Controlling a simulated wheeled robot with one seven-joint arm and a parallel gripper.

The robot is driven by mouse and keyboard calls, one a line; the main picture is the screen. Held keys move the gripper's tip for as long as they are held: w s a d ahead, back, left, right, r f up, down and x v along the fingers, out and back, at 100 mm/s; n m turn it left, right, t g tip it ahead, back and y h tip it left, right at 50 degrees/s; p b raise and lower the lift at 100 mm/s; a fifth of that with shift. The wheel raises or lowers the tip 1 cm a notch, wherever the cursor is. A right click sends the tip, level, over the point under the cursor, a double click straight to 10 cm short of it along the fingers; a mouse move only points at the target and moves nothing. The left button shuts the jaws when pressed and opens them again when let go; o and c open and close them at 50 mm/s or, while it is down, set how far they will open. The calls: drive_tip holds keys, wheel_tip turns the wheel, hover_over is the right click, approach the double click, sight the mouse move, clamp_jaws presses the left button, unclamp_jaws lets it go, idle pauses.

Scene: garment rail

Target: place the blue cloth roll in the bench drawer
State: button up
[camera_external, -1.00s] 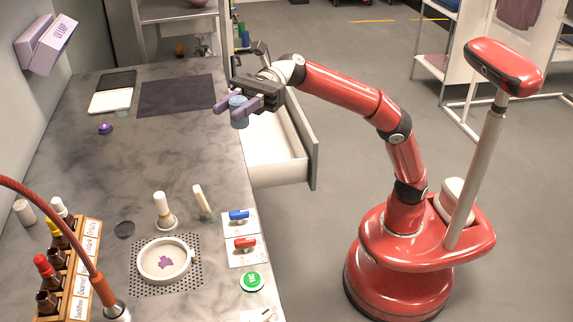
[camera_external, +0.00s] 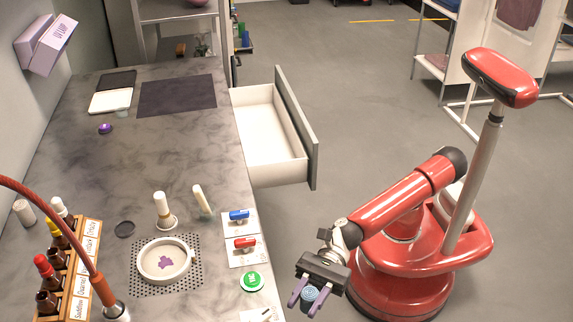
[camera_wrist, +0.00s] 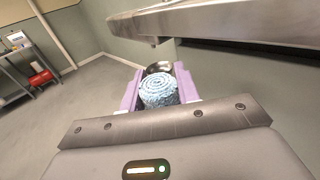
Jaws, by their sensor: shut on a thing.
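The blue cloth roll (camera_external: 310,293) is held between the purple fingers of my gripper (camera_external: 306,298), low over the floor near my base, to the right of the bench's front edge. In the wrist view the roll (camera_wrist: 158,90) shows its spiral end between the two fingers of my gripper (camera_wrist: 159,92). The bench drawer (camera_external: 274,140) is pulled open at the far right side of the bench. Its visible white inside looks empty. My gripper is well apart from the drawer, nearer the camera.
The grey bench (camera_external: 180,130) carries a white dish (camera_external: 165,260) on a perforated mat, a rack of bottles (camera_external: 65,265), brushes, red and blue switches and a green button (camera_external: 252,281). The drawer front (camera_external: 300,130) juts over open floor. The floor between drawer and base is clear.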

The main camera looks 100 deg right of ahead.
wheel_tip(320, 180, down, 21)
drive_tip(key=a+m+t+h, duration=0.2)
drive_tip(key=h, duration=0.1)
drive_tip(key=w+d+f+m+t+h, duration=0.1)
drive_tip(key=d+f+m+h, duration=0.1)
drive_tip(key=d+f, duration=0.4)
drive_tip(key=w+d+f+m+t+h+p, duration=0.15)
drive_tip(key=d+f, duration=0.25)
drive_tip(key=d, duration=0.5)
drive_tip(key=d+f+m+h+p, duration=0.15)
drive_tip(key=d+f, duration=0.25)
drive_tip(key=d, duration=0.6)
drive_tip(key=w+d+f+m+t+h, duration=0.1)
drive_tip(key=d+f+h, duration=0.2)
drive_tip(key=d, duration=0.6)
drive_tip(key=s+d+r+h+p, duration=0.1)
drive_tip(key=d+r+p, duration=0.1)
drive_tip(key=d, duration=0.5)
drive_tip(key=s+d+r+m+h+p, duration=0.1)
drive_tip(key=s+d+r+p, duration=0.1)
drive_tip(key=d, duration=0.6)
drive_tip(key=shift+d+r+m+p, duration=0.2)
drive_tip(key=shift+r+m+p, duration=0.15)
drive_tip(key=shift+r, duration=0.55)
drive_tip(key=shift+t, duration=0.25)
